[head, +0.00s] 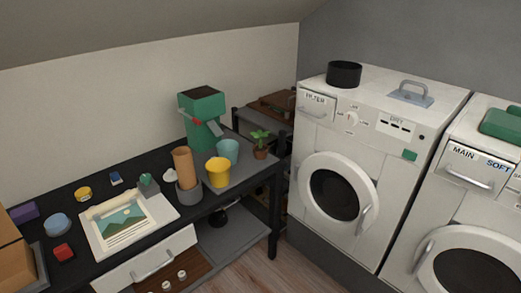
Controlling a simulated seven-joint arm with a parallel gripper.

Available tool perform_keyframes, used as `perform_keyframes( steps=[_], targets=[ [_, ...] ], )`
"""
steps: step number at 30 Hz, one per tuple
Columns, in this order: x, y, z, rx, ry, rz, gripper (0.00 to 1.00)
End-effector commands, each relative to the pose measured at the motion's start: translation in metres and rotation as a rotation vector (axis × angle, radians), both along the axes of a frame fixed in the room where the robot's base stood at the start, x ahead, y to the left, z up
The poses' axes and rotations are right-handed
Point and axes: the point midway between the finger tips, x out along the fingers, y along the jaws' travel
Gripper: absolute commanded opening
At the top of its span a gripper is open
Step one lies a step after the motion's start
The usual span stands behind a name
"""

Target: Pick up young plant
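The young plant (260,144) has green leaves and stands in a small brown pot. It sits upright at the right end of the dark desk, near the corner by the washing machine. A teal cup (228,150) and a yellow cup (217,173) stand to its left. My gripper is not in view.
The dark desk (72,187) also holds a tall orange-brown cylinder (185,166), a green box-shaped object (203,112) and a picture sheet (121,222). A white washing machine (358,150) stands to the right. Wooden floor (262,266) is clear in front.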

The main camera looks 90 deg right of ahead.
Motion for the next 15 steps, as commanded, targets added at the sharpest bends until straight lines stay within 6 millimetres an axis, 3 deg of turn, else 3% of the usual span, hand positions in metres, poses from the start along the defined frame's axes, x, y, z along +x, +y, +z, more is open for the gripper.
perform_keyframes(
  steps=[9, 15],
  targets=[
    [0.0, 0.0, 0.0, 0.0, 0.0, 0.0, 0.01],
    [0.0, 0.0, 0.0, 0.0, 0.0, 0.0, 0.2]
  ],
)
